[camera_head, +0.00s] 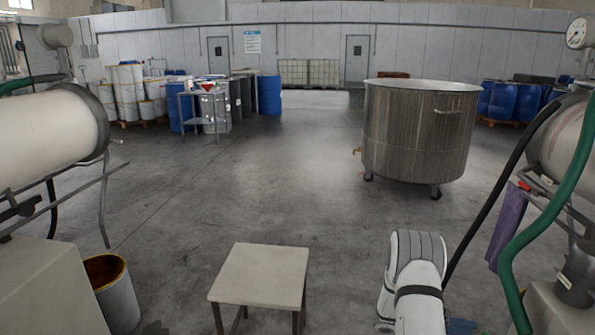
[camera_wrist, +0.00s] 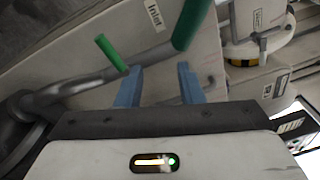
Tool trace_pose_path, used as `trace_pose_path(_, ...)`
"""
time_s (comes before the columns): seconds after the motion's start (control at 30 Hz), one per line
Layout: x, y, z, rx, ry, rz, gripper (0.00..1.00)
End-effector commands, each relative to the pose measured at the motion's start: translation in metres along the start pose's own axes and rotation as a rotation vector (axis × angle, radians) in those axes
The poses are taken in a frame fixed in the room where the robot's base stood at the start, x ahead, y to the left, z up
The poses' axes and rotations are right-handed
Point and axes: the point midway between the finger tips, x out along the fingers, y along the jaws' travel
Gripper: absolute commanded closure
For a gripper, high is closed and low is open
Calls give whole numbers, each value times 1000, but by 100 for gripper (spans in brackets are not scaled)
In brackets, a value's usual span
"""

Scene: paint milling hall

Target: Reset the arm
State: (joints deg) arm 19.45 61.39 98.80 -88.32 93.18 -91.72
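My gripper (camera_wrist: 157,76) shows in the wrist view with its two blue fingers apart. Nothing sits between the fingertips. A grey pipe (camera_wrist: 75,88) with a short green rod (camera_wrist: 111,53) lies just beyond the left finger. A green hose end (camera_wrist: 191,24) is beyond the right finger. I cannot tell if the fingers touch either. In the head view my white arm rises at the bottom right and its gripper is not clearly visible.
A stool (camera_head: 259,274) stands at the front, left of my arm. A large steel tub (camera_head: 417,135) on casters stands behind. Milling machines flank both sides, with a green hose (camera_head: 540,215) at right. A bucket (camera_head: 113,297) is lower left. The middle floor is clear.

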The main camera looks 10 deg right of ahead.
Motion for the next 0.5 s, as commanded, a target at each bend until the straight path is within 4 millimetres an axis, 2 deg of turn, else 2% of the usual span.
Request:
trace_pose_path(0.03,-7,-32,5,87,40,32,66)
trace_pose_path(0.1,-15,-62,2,208,109,79,66)
trace_pose_path(0.27,-40,-126,-10,485,274,176,66)
trace_pose_path(0.5,-84,-211,-41,896,561,303,66)
